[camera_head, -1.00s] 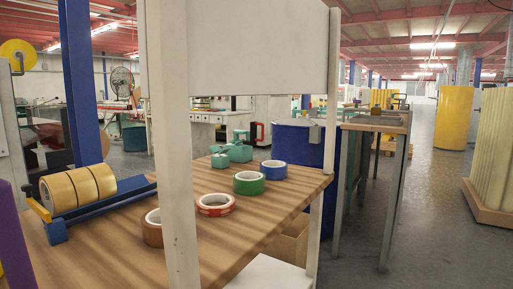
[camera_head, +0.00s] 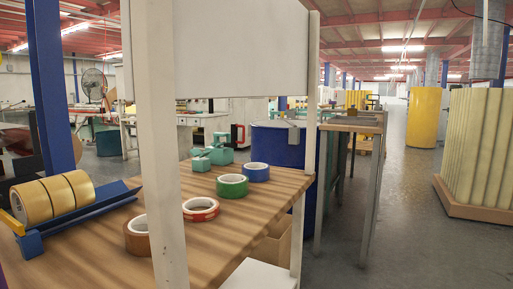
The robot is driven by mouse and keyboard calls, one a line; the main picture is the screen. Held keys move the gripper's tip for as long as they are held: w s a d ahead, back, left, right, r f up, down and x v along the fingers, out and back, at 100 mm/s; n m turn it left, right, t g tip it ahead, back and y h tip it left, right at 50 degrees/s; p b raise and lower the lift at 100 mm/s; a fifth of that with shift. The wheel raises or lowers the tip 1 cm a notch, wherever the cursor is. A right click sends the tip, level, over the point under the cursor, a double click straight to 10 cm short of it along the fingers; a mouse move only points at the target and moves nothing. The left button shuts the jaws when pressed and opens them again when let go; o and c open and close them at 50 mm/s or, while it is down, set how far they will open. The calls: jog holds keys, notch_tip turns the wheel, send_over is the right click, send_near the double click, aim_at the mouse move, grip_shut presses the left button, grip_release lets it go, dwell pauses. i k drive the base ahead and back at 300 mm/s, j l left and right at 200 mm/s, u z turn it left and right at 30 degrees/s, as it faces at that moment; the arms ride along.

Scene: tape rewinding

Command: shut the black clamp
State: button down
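I see no black clamp that I can make out in the head view. My gripper and arm are not in the picture. A wooden workbench (camera_head: 225,240) stands in front of me, partly hidden by a white post. On its left is a blue tape holder (camera_head: 80,215) carrying several yellow tape rolls (camera_head: 55,198). A brown tape roll (camera_head: 131,245), a red and white roll (camera_head: 201,215), a green roll (camera_head: 221,188) and a blue roll (camera_head: 266,174) lie on the bench. Small green devices (camera_head: 220,156) stand behind them.
A white post (camera_head: 160,150) and white panel (camera_head: 240,50) stand close ahead. A blue drum (camera_head: 280,150) and a tall metal-legged table (camera_head: 350,127) are beyond the bench. A pallet of pale stacked material (camera_head: 480,150) is at right. The grey floor (camera_head: 405,235) between is open.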

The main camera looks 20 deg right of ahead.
aim_at(233, 143)
jog(key=i+l+z, duration=0.35)
jog(key=i+l, duration=0.15)
jog(key=i+l+z, duration=0.35)
jog(key=i, duration=0.15)
